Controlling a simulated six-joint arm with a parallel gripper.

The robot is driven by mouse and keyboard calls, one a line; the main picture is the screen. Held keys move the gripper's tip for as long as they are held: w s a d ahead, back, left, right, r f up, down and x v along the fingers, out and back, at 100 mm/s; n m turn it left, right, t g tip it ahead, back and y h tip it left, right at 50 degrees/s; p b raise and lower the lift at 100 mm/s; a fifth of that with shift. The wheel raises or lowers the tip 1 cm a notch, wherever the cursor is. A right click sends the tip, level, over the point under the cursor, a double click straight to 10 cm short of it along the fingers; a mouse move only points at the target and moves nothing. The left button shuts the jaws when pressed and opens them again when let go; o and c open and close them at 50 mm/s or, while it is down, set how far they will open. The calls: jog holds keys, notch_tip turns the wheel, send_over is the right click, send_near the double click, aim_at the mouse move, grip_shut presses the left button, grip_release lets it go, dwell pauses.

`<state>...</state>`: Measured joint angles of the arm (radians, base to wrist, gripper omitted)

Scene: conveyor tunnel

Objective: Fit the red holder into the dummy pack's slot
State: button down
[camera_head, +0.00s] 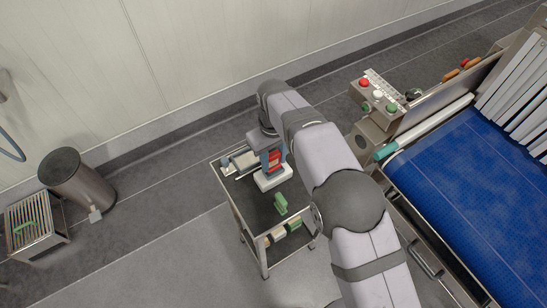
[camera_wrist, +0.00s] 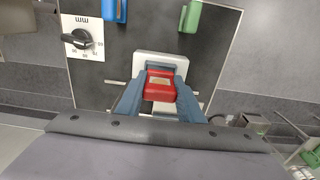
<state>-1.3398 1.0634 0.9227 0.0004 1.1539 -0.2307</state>
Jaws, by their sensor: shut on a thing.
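The red holder (camera_wrist: 160,86) is between the two blue-grey fingers of my gripper (camera_wrist: 159,82), which is shut on it. The white dummy pack (camera_wrist: 160,61) is a block just beyond and below the holder in the wrist view. In the head view the dummy pack (camera_head: 273,180) lies on the dark top of a small cart, and the red holder (camera_head: 275,159) is right above it, in my gripper (camera_head: 271,155). The slot is hidden by the holder and fingers. I cannot tell whether the holder touches the pack or is inside the slot.
A green block (camera_head: 280,204) stands on the cart (camera_head: 249,221) near the pack; a blue piece (camera_wrist: 115,9) and a dial panel (camera_wrist: 82,38) show in the wrist view. A blue conveyor (camera_head: 470,190) is at right. A steel bin (camera_head: 78,182) stands left.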

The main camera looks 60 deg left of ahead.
aim_at(274, 154)
jog(key=shift+f+b, duration=0.65)
jog(key=shift+f, duration=0.5)
jog(key=c, duration=1.1)
grip_release()
jog(key=shift+r, duration=0.15)
jog(key=shift+r+b, duration=1.45)
jog(key=shift+r, duration=2.1)
